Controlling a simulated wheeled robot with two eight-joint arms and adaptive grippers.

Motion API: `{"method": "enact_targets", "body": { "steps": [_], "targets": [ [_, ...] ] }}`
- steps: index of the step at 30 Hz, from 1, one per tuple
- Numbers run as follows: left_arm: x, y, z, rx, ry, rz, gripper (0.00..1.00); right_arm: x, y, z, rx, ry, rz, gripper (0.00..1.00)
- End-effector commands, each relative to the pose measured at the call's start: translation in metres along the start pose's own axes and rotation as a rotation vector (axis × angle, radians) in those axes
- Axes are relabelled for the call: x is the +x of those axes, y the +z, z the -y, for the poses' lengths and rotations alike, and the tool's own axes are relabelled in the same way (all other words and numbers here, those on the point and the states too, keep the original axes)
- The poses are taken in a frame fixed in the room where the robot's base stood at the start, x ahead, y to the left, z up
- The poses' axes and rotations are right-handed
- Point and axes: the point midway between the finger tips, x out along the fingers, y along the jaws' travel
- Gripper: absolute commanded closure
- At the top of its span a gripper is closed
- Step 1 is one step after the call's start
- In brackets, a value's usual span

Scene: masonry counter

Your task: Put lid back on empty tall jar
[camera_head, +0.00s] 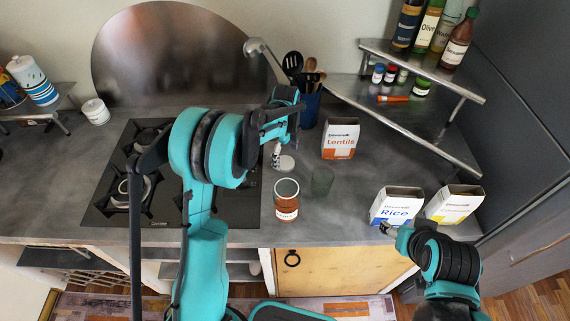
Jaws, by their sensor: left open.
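A greenish see-through glass jar (322,181) stands uncovered on the grey counter and looks empty. Left of it and nearer the front edge, an open jar (287,200) with a pale rim shows a label and reddish-brown contents low down. A small round grey lid-like disc (287,163) lies on the counter behind the jars. My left gripper (276,158) is open and points down at the disc's left edge; I cannot tell whether it touches. My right gripper (386,229) is low in front of the Rice box, mostly hidden by its own arm.
A Lentils box (341,139) stands behind the jars. The Rice box (396,206) and a yellow-white box (454,204) stand at the right. A blue utensil holder (309,110) is at the back. A metal shelf (425,140) and the hob (110,200) flank the work area.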

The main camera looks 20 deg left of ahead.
Motion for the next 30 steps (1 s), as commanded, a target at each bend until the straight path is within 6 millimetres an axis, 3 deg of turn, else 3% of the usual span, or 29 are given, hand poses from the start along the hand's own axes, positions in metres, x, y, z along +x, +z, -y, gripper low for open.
{"method": "enact_targets", "body": {
  "steps": [1, 5, 15, 21, 30],
  "targets": [
    [0.012, -0.001, 0.000, 0.000, 0.000, 0.000, 0.16, 0.004, 0.003, 0.000, 0.000, 0.000, 0.000, 0.39],
    [0.026, -0.001, 0.000, 0.000, 0.000, 0.000, 0.16, 0.007, 0.005, 0.000, 0.000, 0.000, 0.000, 0.39],
    [0.026, -0.001, 0.000, 0.000, 0.000, 0.000, 0.16, 0.006, 0.004, 0.000, 0.000, 0.000, 0.000, 0.39],
    [0.026, -0.001, 0.000, 0.000, 0.000, 0.000, 0.48, 0.006, 0.004, 0.000, 0.000, 0.000, 0.000, 0.39],
    [0.026, -0.001, 0.000, 0.000, 0.000, 0.000, 0.50, 0.006, 0.004, 0.000, 0.000, 0.000, 0.000, 0.39]
  ]
}}
